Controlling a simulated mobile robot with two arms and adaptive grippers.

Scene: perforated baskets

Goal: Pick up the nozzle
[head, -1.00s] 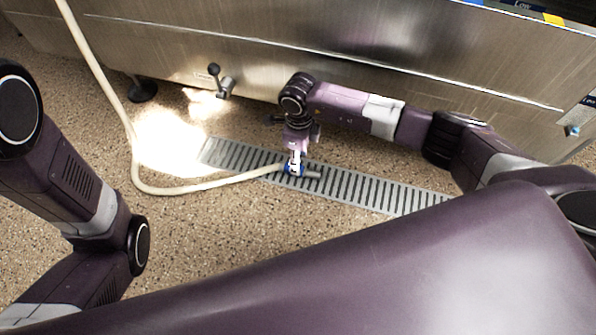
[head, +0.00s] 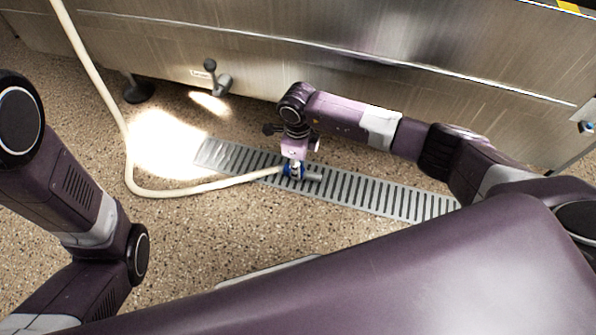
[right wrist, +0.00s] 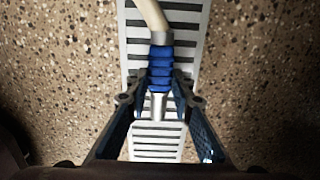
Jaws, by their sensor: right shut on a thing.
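The nozzle (head: 312,176) is a short metal piece with a blue grip, on the end of a cream hose (head: 205,187). It is at the floor grating in the head view. My right gripper (head: 294,170) reaches down over it from above and is shut on it. In the right wrist view the nozzle's ribbed blue grip (right wrist: 161,65) lies between the fingers of my right gripper (right wrist: 160,92), with its metal tip toward me. I cannot tell whether it touches the grating. My left arm shows at the left of the head view, but its gripper is out of view.
A slotted metal drain grating (head: 400,204) runs across the speckled floor (head: 190,245). A large stainless steel machine (head: 330,60) stands behind it, with a lever valve (head: 217,80) and a black foot (head: 139,90). The floor left of the grating is clear apart from the hose.

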